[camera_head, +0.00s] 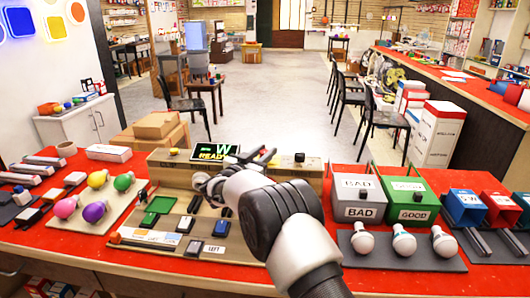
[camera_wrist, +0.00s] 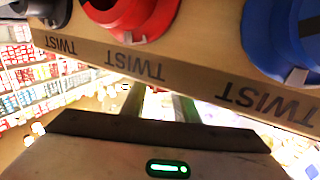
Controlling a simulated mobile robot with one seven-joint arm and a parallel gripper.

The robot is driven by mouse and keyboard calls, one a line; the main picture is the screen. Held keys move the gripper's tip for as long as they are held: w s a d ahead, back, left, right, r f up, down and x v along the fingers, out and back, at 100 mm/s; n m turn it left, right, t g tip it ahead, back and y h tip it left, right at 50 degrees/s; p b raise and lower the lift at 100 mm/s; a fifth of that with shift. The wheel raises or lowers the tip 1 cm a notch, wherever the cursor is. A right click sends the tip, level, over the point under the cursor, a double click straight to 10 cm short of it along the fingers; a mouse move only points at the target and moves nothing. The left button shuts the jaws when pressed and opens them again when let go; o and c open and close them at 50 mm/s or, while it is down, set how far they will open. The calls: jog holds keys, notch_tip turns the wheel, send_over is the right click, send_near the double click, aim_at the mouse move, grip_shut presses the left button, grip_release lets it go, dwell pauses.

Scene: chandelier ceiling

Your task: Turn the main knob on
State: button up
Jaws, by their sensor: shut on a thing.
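In the head view, a wooden console (camera_head: 315,172) stands behind the work board, with a lit display (camera_head: 213,152) reading READY. A small dark knob (camera_head: 299,157) sits on the console's right part; I cannot tell whether it is the main knob. My gripper (camera_head: 264,156) is at the console, between the display and this knob. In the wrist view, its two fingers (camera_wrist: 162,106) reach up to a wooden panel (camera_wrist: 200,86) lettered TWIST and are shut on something. The tips and the held thing are hidden. Red (camera_wrist: 130,18), blue (camera_wrist: 285,40) and dark (camera_wrist: 50,10) round parts sit on the panel.
My arm covers the board's right part. Coloured bulbs (camera_head: 97,179) lie on a tray at left. BAD (camera_head: 357,195) and GOOD (camera_head: 409,200) boxes stand at right, with white bulbs (camera_head: 404,241) in front. Blue (camera_head: 464,206) and red (camera_head: 498,207) boxes are further right.

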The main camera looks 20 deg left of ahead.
jog(key=o, duration=1.1)
jog(key=shift+c, duration=0.2)
jog(key=s+a+p, duration=0.2)
jog(key=s+a, duration=0.1)
jog(key=s, duration=1.4)
jog(key=shift+r, duration=0.15)
